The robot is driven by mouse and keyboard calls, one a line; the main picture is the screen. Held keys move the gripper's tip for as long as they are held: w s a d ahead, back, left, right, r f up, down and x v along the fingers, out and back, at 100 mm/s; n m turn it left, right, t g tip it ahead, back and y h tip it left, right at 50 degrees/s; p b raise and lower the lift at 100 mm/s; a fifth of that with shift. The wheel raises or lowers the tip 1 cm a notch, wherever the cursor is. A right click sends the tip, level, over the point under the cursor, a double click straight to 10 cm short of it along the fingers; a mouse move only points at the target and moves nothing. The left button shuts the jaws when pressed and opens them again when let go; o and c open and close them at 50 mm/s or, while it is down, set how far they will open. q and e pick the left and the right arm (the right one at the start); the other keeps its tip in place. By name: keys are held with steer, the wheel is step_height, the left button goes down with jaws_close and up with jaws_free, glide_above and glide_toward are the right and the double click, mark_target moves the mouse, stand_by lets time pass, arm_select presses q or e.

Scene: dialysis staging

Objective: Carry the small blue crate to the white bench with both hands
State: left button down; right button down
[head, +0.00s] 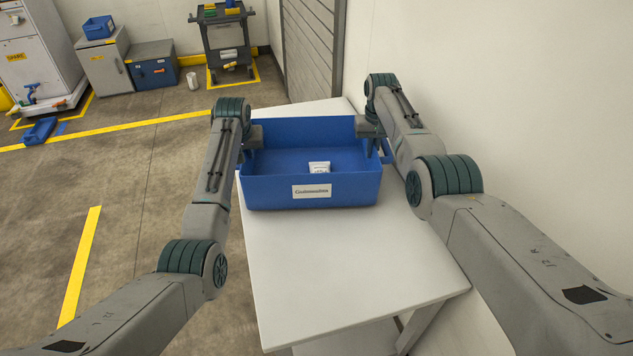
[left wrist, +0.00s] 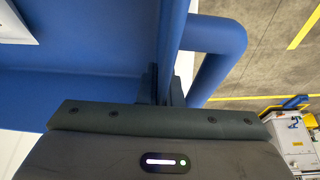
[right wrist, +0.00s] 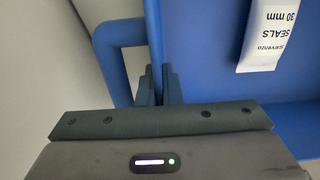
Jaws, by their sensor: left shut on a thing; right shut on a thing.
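The small blue crate (head: 262,188) is at the far part of the white bench (head: 330,270), with a white label on its near wall. A small white packet (head: 319,168) lies inside; in the right wrist view the packet (right wrist: 267,35) reads "SEALS 30 mm". My left gripper (head: 250,143) is shut on the crate's left side wall, beside its handle (left wrist: 222,45). My right gripper (head: 372,135) is shut on the crate's right side wall, beside the other handle (right wrist: 118,60). The crate looks level; whether its base touches the bench is hard to tell.
The near part of the bench top is bare. A white wall (head: 480,90) runs close along the right. At the back left stand a dark cart (head: 228,40), a grey cabinet (head: 104,70) with another blue crate (head: 98,28), and a blue-fronted cabinet (head: 153,70).

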arm_select(q)
steer(key=shift+f+b, duration=0.65)
steer(key=shift+f, duration=0.05)
arm_select(e)
steer(key=shift+f, duration=0.7)
arm_select(q)
steer(key=c, duration=1.6)
jaws_free()
steer(key=shift+r, duration=0.1)
arm_select(e)
steer(key=c, duration=1.6)
jaws_free()
steer(key=shift+r, duration=0.1)
arm_select(q)
steer(key=shift+s+r, duration=0.1)
arm_select(e)
steer(key=shift+s+r, duration=0.1)
arm_select(q)
steer(key=v, duration=1.1)
steer(key=shift+s+r, duration=0.2)
steer(key=shift+r, duration=0.2)
arm_select(e)
steer(key=shift+r, duration=0.15)
step_height(320, 180, up, 12)
steer(key=shift+f, duration=0.2)
arm_select(q)
steer(key=shift+r, duration=0.1)
arm_select(e)
steer(key=shift+r, duration=0.1)
